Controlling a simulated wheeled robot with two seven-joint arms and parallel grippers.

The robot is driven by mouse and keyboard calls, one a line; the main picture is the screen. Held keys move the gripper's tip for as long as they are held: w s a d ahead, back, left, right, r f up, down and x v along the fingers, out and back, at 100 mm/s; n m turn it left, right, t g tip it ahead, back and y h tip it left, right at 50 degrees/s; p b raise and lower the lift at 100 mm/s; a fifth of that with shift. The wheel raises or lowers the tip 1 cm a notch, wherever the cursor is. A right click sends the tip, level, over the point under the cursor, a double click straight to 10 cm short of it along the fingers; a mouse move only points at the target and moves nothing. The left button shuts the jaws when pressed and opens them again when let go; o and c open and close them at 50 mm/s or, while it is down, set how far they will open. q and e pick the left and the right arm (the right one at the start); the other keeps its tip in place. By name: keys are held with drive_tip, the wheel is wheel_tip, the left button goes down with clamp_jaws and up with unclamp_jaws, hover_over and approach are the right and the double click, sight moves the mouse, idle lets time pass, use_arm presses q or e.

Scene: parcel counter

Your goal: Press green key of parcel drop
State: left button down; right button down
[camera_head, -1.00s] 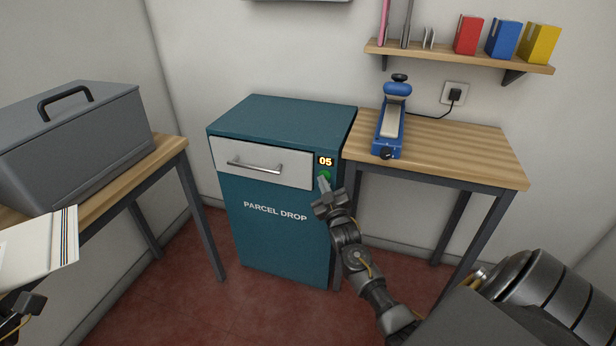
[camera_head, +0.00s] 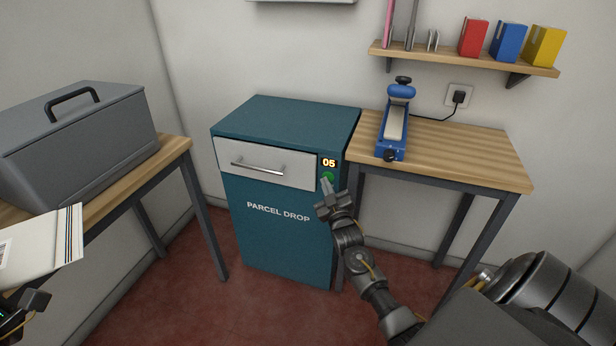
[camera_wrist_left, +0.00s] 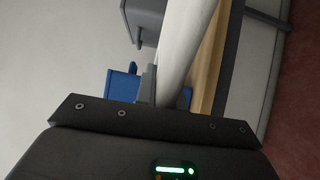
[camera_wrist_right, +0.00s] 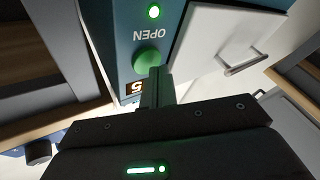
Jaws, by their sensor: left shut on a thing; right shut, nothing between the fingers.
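The teal parcel drop (camera_head: 282,245) stands between two tables, with its white drawer (camera_head: 265,165) shut. Its green key (camera_head: 328,176) sits at the upper right of its front, below a display (camera_head: 328,162) reading 05. My right gripper (camera_head: 325,184) is shut and empty, its tips at the key. The right wrist view shows the green key (camera_wrist_right: 148,61) just beyond the fingertips (camera_wrist_right: 157,72); I cannot tell whether they touch. My left gripper (camera_wrist_left: 165,88) is shut on a white envelope (camera_head: 42,243).
A grey lidded box (camera_head: 75,140) stands on the left table (camera_head: 165,160). A blue device (camera_head: 393,130) sits on the right table (camera_head: 460,150), under a wall shelf (camera_head: 465,57) with several boxes. Red floor (camera_head: 190,300) lies open in front.

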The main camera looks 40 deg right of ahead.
use_arm(q)
drive_tip(key=shift+r, duration=0.15)
use_arm(e)
drive_tip(key=shift+s+a, duration=0.1)
drive_tip(key=shift+a, duration=0.1)
